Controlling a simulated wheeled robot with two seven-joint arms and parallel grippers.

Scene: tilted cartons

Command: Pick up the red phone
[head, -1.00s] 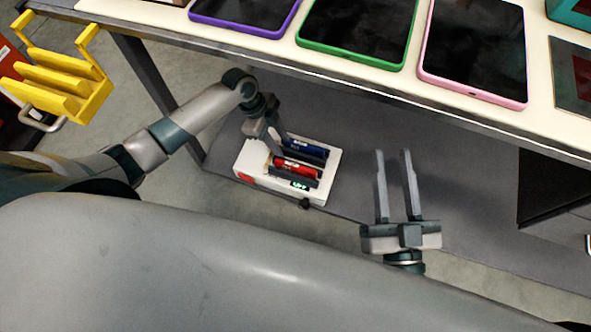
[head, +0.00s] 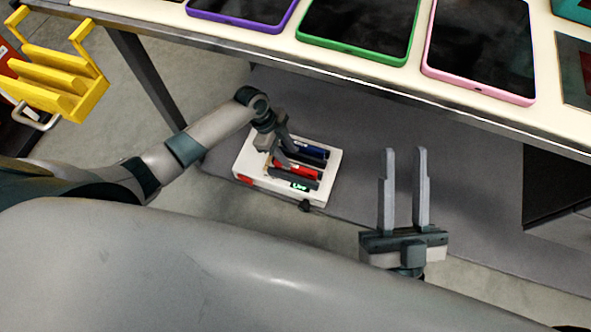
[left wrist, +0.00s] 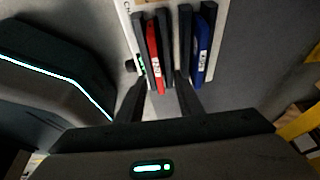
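A red phone (head: 296,170) stands in a slot of a white charging dock (head: 255,184) below the table. It also shows in the left wrist view (left wrist: 155,58), between dark slot walls. A blue phone (head: 308,149) stands in the slot beside it. My left gripper (head: 283,155) is over the dock, close to the red phone and partly covering it. In the left wrist view its fingers (left wrist: 160,82) are apart, with the red phone's near end between their tips. I cannot tell if either finger touches it. My right gripper (head: 404,160) is open and empty, right of the dock.
The table edge (head: 330,65) runs above the dock, with purple-, green- and pink-framed tablets on top. A yellow rack (head: 60,80) is at the far left. A dark cabinet (head: 555,185) is at the right.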

